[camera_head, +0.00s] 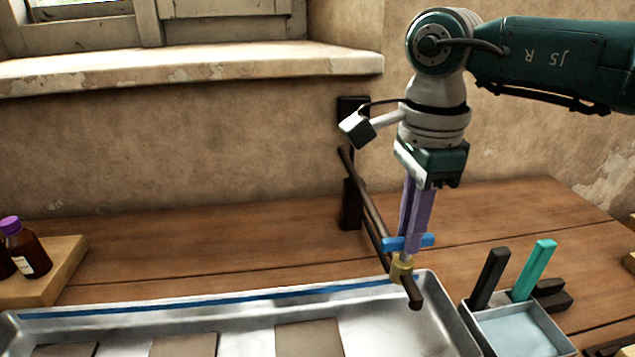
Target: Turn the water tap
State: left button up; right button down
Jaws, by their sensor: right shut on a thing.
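The water tap is a dark pipe (368,202) that reaches from a black post at the wall out over the metal tray. Near its front end is a brass-coloured valve (401,268) with a blue handle (424,240) on top. My right gripper (408,243) points down from above, its purple fingers shut on the blue handle. The fingers hide the middle of the handle. My left gripper is not in view.
A metal tray (440,290) with several flat grey pieces lies below the tap. To its right stands a holder (515,335) with black and teal handles. Brown bottles (28,255) stand on a wooden block at the left. The wooden table behind the tray is mostly clear.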

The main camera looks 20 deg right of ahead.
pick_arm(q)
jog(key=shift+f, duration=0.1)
pick_arm(e)
jog(key=shift+f+n+b, duration=0.15)
jog(key=shift+n+b, duration=0.65)
jog(key=shift+b, duration=0.25)
jog(key=n+b, duration=0.2)
jog(key=shift+n, duration=0.3)
jog(key=n+b, duration=0.3)
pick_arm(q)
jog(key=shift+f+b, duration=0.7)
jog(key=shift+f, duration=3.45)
pick_arm(e)
jog(key=shift+n, duration=1.4)
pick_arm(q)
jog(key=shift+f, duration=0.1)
pick_arm(e)
jog(key=shift+r, duration=0.2)
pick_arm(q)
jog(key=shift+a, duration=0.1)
pick_arm(e)
jog(key=c, duration=0.9)
grip_release()
